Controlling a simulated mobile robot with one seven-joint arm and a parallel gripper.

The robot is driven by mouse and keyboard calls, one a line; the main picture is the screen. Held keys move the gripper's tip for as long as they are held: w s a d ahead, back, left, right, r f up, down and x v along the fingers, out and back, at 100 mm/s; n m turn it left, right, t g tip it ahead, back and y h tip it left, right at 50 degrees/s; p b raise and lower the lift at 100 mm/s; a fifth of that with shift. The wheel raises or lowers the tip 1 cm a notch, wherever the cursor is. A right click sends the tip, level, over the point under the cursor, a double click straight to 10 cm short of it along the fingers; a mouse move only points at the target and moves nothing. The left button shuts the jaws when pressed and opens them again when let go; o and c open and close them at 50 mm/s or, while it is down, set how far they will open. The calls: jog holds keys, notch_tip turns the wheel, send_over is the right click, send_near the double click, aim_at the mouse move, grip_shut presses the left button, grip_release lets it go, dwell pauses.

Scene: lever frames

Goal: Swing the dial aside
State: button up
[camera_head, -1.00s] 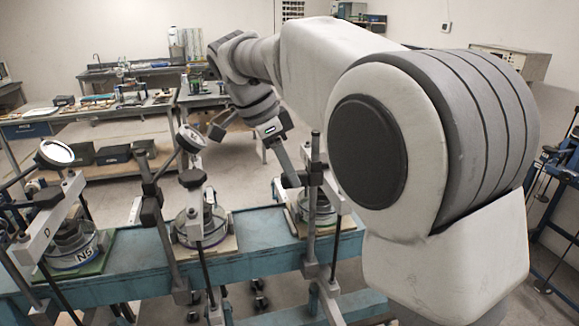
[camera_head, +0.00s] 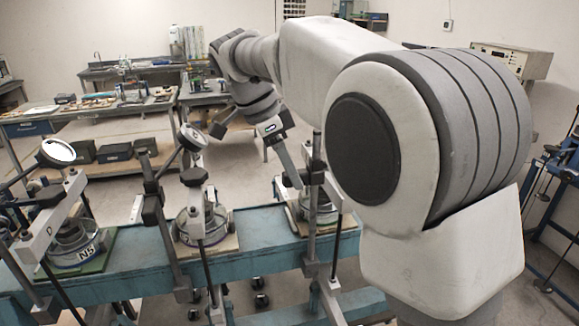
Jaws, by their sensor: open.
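Several lever frames stand in a row on a blue bench (camera_head: 255,258). A round white-faced dial (camera_head: 57,152) is raised on the left frame. Another dial (camera_head: 192,137), tilted and seen partly from the side, is on the middle frame (camera_head: 203,216). No dial shows clearly on the right frame (camera_head: 318,205), which my arm and gripper partly cover. My gripper (camera_head: 257,155) hangs between the middle and right frames, open and apparently empty. One finger appears close to the middle dial in the picture and the other overlaps the right frame. I cannot tell whether either touches.
Upright posts (camera_head: 160,215) and slanted rods rise along the bench's front edge. Dark boxes (camera_head: 115,152) sit on a low shelf behind. Workbenches (camera_head: 100,110) line the back. Open floor shows beyond the bench. My arm fills the right side.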

jog(key=shift+r, duration=0.1)
jog(key=p+v, duration=0.1)
jog(key=v, duration=1)
jog(key=shift+a+r, duration=0.3)
jog(key=shift+r, duration=0.05)
jog(key=shift+s, duration=0.1)
